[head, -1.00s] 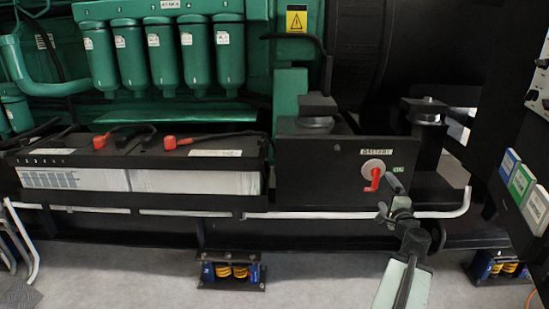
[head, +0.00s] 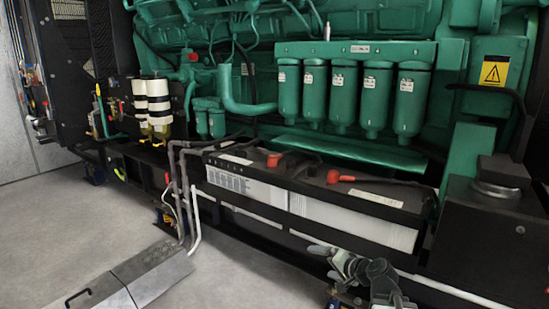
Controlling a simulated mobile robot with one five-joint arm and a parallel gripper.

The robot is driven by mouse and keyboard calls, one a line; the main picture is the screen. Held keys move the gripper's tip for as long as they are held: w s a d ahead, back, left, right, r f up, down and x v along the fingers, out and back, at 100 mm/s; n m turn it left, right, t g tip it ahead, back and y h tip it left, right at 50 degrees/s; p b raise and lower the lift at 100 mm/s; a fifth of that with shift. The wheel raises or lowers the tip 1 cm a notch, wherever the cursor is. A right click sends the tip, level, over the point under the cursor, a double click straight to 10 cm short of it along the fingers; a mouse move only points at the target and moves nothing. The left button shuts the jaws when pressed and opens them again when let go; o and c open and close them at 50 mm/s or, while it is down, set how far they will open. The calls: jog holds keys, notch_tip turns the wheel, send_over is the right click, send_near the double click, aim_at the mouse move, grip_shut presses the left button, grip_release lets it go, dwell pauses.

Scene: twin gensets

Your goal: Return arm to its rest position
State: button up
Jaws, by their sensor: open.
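My gripper (head: 322,252) shows at the lower middle of the head view, in front of the lower front edge of the battery (head: 305,195). Its dark jaws are open, and I see nothing held between them. My grey and black arm comes up from the bottom edge at the right. The red-handled battery switch is out of view; only part of its black box (head: 480,240) shows at the right edge.
The green engine (head: 375,25) with several green filters (head: 340,95) stands behind the battery. White pipes (head: 192,215) run down to the floor at the left. A metal floor plate (head: 150,272) with a black handle lies there. Grey floor at left is clear.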

jog(key=s+a+f+n+g, duration=0.4)
jog(key=a+f, duration=0.1)
jog(key=a, duration=0.4)
jog(key=s+d+f+n+g+h+p, duration=0.1)
jog(key=s+d+f+g+h, duration=0.1)
jog(key=s+d+g+h, duration=0.3)
jog(key=s+d+f+n+g+h+p, duration=0.1)
jog(key=s+d+f+n+g, duration=0.15)
jog(key=s, duration=0.55)
notch_tip(320, 180, up, 36)
jog(key=t+p, duration=0.1)
jog(key=p, duration=3.6)
jog(key=shift+w+r+m, duration=0.2)
jog(key=shift+w+m, duration=0.05)
jog(key=shift+m, duration=0.1)
jog(key=shift+f, duration=0.1)
